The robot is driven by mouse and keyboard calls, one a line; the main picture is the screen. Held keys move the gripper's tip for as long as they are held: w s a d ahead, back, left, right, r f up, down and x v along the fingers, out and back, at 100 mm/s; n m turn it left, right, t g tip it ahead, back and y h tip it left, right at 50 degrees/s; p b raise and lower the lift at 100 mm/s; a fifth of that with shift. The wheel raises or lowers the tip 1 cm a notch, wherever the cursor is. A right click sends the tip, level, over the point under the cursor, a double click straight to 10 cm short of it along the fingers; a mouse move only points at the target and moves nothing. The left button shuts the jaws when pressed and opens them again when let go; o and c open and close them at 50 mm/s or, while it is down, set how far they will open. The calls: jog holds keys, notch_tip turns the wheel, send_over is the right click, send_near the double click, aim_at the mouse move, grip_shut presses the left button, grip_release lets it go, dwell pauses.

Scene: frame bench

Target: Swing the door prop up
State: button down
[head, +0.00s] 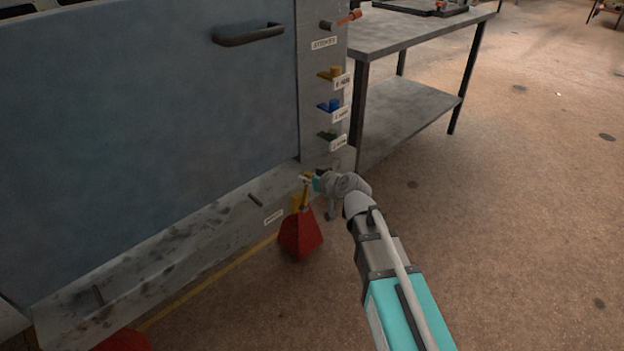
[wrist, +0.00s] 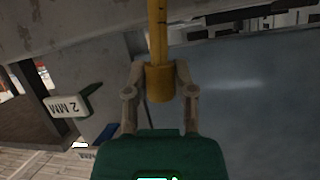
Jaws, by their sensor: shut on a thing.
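The door prop is a yellow rod with a thicker yellow collar at its end. In the head view the prop (head: 304,194) is small and partly hidden by my gripper (head: 313,181), low at the right end of the bench's bottom beam. In the wrist view the prop's rod (wrist: 157,30) runs up out of the picture. My gripper (wrist: 160,72) has one finger on each side of the collar (wrist: 160,88) and is shut on it. The large blue-grey door (head: 150,110) with a dark handle (head: 248,35) fills the left of the head view.
The post (head: 310,110) right of the door carries yellow (head: 330,73), blue (head: 329,105) and green (head: 327,135) pegs with labels. A grey table (head: 420,32) stands behind it. A red foot (head: 300,236) is below the prop. The floor to the right is open.

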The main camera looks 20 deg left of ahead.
jog(key=shift+c, duration=2.2)
grip_release()
jog(key=shift+s+a, duration=0.15)
jog(key=shift+a, duration=0.15)
jog(key=shift+d, duration=0.1)
